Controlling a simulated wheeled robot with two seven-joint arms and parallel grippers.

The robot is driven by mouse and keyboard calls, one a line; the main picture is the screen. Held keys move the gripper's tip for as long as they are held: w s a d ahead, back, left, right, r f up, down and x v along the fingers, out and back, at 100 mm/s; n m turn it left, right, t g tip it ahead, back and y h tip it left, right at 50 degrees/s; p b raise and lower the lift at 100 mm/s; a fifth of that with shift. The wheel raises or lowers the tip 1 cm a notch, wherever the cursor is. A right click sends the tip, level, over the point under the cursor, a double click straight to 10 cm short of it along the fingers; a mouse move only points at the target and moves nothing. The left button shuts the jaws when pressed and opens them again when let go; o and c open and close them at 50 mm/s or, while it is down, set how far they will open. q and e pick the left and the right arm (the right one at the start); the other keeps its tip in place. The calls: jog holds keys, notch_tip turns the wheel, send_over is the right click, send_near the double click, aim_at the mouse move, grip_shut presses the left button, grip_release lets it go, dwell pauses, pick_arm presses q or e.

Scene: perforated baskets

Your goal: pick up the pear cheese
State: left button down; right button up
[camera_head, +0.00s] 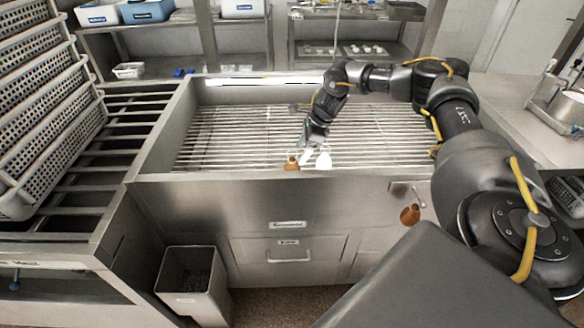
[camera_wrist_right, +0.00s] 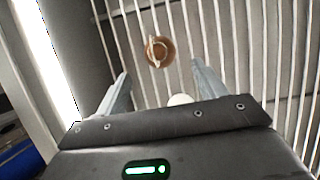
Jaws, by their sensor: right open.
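A brown, rounded thing with a pale band (camera_head: 291,162), which looks like the pear cheese, is on the slatted grate near its front edge. It also shows in the right wrist view (camera_wrist_right: 160,50), just beyond my fingertips. A white rounded thing (camera_head: 323,160) is close to its right; in the wrist view it is partly hidden by my gripper's body (camera_wrist_right: 180,99). My right gripper (camera_head: 306,156) is open above the grate, close to both. In the wrist view its two fingers (camera_wrist_right: 163,76) are spread with nothing gripped. My left gripper is out of view.
The grate (camera_head: 380,140) sits inside a raised metal rim. Stacked perforated baskets (camera_head: 45,110) stand at the left. A brown rounded thing (camera_head: 410,214) shows against the front panel. A grey bin (camera_head: 192,298) stands on the floor. Most of the grate is clear.

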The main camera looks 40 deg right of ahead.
aim_at(295, 160)
jog(key=shift+a+f, duration=0.1)
jog(key=x, duration=0.2)
jog(key=p+x, duration=0.1)
jog(key=x, duration=0.1)
jog(key=shift+w+a+f, duration=0.1)
jog(key=shift+w+a, duration=0.15)
jog(key=shift+a, duration=0.05)
jog(key=shift+w+a+f, duration=0.1)
jog(key=shift+f, duration=0.25)
jog(key=c, duration=1.1)
jog(key=shift+r, duration=0.25)
notch_tip(295, 160, up, 9)
jog(key=shift+f+b, duration=0.25)
jog(key=shift+b, duration=0.2)
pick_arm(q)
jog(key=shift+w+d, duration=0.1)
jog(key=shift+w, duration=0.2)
pick_arm(e)
jog(key=shift+r, duration=0.55)
